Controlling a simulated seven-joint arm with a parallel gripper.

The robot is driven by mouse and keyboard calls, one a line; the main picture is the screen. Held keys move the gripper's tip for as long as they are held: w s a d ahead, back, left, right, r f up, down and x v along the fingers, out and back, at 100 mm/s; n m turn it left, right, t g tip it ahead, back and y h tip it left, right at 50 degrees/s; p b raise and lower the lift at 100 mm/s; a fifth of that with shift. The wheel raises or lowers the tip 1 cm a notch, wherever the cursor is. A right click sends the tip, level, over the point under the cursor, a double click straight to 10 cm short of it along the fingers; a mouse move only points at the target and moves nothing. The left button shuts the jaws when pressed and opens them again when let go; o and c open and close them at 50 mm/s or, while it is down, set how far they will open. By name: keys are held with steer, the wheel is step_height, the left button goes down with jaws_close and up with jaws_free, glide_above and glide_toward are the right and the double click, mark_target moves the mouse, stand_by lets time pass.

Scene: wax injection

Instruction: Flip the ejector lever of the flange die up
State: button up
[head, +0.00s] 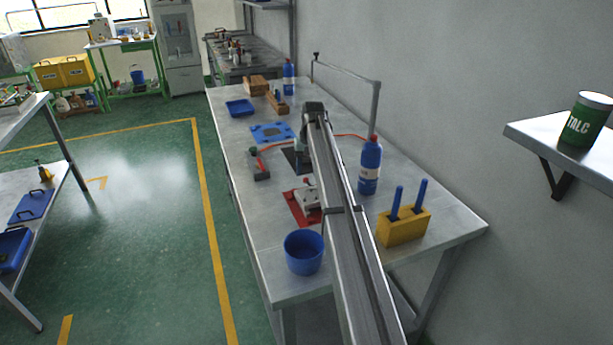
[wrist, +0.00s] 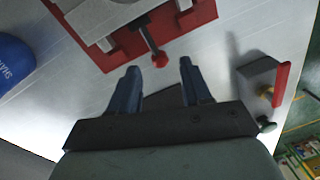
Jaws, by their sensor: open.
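A pale metal die sits on a red mat (head: 294,209) in the head view, partly behind my arm. In the wrist view the die (wrist: 98,15) is at the top, cut off by the frame edge, on the red mat (wrist: 205,12). A dark lever with a red knob (wrist: 160,61) sticks out from the die toward my gripper. My gripper (wrist: 158,67) is open, its two blue fingers apart with the knob showing between and just beyond their tips. Nothing is held. Whether a finger touches the knob cannot be told.
A grey block with a red handle (wrist: 284,83) stands right of my gripper; it also shows in the head view (head: 259,166). A blue bowl (head: 304,253), a blue bottle (head: 370,166) and a yellow tool holder (head: 404,228) stand nearby. Bare bench (head: 240,205) lies left of the mat.

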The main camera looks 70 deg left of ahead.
mark_target(308, 183)
steer(key=shift+s+f, duration=0.15)
steer(key=shift+f, duration=1.4)
jaws_close()
